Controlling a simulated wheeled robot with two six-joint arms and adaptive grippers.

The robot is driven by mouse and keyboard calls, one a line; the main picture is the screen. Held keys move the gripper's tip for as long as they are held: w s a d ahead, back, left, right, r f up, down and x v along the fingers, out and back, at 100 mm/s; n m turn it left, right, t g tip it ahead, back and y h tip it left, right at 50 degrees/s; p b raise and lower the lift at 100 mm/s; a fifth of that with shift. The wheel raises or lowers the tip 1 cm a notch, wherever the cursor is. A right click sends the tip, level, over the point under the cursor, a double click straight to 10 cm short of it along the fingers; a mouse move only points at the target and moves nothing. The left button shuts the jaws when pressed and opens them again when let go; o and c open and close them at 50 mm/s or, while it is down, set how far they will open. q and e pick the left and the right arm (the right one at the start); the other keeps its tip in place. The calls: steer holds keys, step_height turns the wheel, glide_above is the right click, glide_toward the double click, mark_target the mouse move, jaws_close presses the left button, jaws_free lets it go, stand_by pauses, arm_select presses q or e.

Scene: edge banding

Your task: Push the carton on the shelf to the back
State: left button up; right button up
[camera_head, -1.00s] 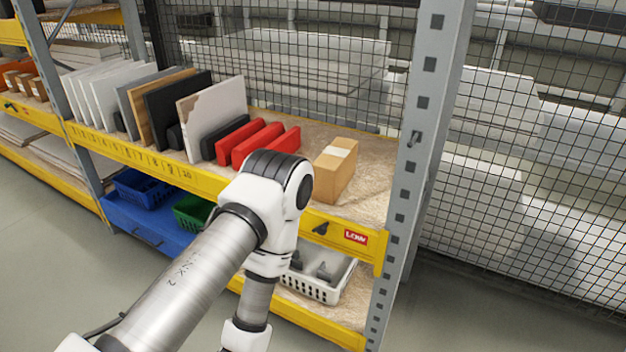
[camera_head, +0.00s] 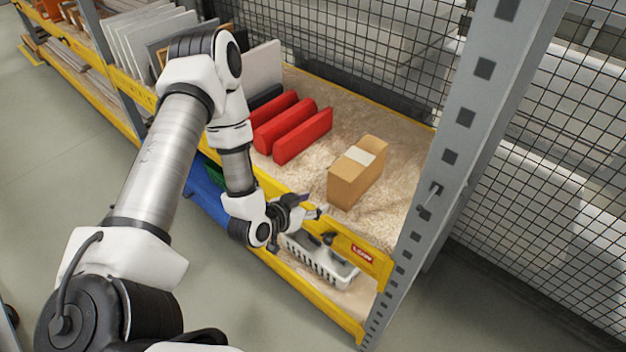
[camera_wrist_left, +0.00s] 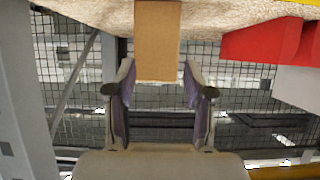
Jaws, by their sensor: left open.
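The brown carton (camera_head: 357,173) with a pale label on top stands on the right part of the wooden shelf board (camera_head: 405,147). My left gripper (camera_head: 318,212) is at the shelf's front beam, in front of the carton and apart from it in the head view. It is open and empty. In the left wrist view, which looks upside down, the carton (camera_wrist_left: 157,40) shows at the top, centred between the spread fingers of my left gripper (camera_wrist_left: 158,74). The exact gap to the carton cannot be judged. My right gripper is out of view.
Several red blocks (camera_head: 292,128) stand left of the carton. The yellow front beam (camera_head: 285,197) runs along the shelf edge. A grey upright (camera_head: 450,155) stands at the right, and wire mesh (camera_head: 400,70) closes the back. Bare board lies behind the carton. A white basket (camera_head: 320,262) sits below.

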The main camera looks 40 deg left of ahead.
arm_select(q)
steer(key=b, duration=0.6)
glide_toward(335, 201)
steer(key=x, duration=0.3)
steer(key=f+x, duration=0.1)
steer(key=x, duration=0.1)
steer(key=shift+s, duration=0.3)
steer(key=shift+w+d+b, duration=0.1)
steer(key=shift+w+b, duration=0.4)
steer(key=shift+w, duration=0.45)
steer(key=shift+w+f, duration=0.1)
steer(key=shift+w, duration=0.45)
steer(key=w+b, duration=0.1)
steer(key=w, duration=0.1)
steer(key=w+b, duration=0.1)
steer(key=w, duration=0.1)
steer(key=w+b, duration=0.1)
steer(key=w, duration=0.2)
steer(key=shift+w+d, duration=0.1)
steer(key=shift+d, duration=0.2)
steer(key=shift+w, duration=0.75)
